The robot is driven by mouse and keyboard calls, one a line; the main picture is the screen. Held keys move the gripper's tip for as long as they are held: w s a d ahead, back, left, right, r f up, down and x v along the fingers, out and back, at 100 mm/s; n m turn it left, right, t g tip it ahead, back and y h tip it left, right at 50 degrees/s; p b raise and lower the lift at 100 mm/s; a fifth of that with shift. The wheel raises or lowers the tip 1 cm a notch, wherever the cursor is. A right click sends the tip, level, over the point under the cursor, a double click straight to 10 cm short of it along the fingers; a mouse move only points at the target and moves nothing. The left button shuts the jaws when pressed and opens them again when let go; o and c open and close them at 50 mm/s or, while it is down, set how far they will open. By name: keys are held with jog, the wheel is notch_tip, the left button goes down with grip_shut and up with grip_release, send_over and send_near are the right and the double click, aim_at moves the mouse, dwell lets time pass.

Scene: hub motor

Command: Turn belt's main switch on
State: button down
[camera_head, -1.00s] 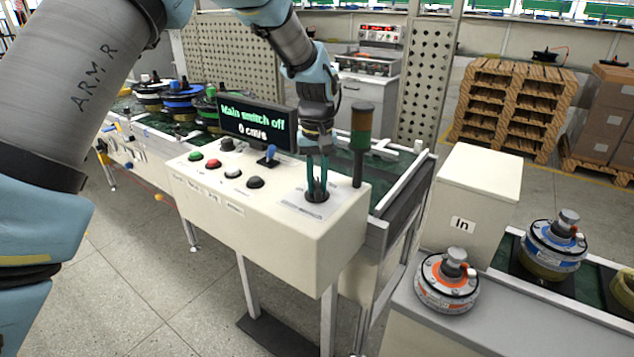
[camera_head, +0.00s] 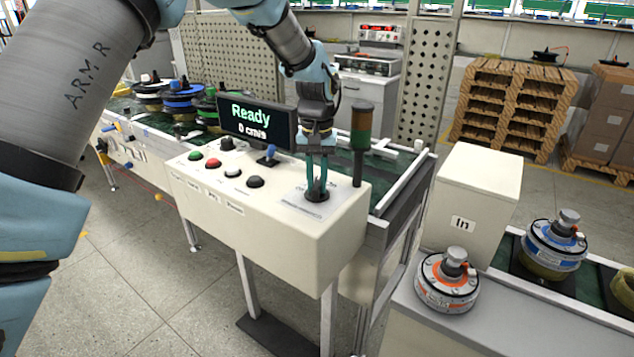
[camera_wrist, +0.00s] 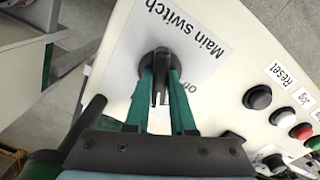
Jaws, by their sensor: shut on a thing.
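The belt's main switch (camera_wrist: 158,62) is a dark rotary knob on a plate labelled "Main switch", at the right end of the cream control box (camera_head: 290,228). My gripper (camera_head: 317,190) points down onto it, its teal fingers shut on the knob. In the wrist view my gripper (camera_wrist: 160,95) has one finger on each side of the knob, and an "on" mark shows beside it. The display (camera_head: 257,121) above the box reads "Ready" and "0 cm/s".
A signal tower (camera_head: 361,140) stands close on the right. A white box marked "In" (camera_head: 474,195) and an orange-ringed motor (camera_head: 447,282) are further right.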

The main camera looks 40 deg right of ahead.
aim_at(316, 182)
jog(key=m, duration=0.5)
dwell(0.6)
jog(key=c, duration=0.8)
grip_release()
jog(key=shift+o, duration=0.2)
jog(key=shift+r, duration=0.1)
notch_tip(316, 182, up, 11)
jog(key=b, duration=0.2)
jog(key=shift+f+b, duration=0.2)
jog(key=shift+b, duration=0.1)
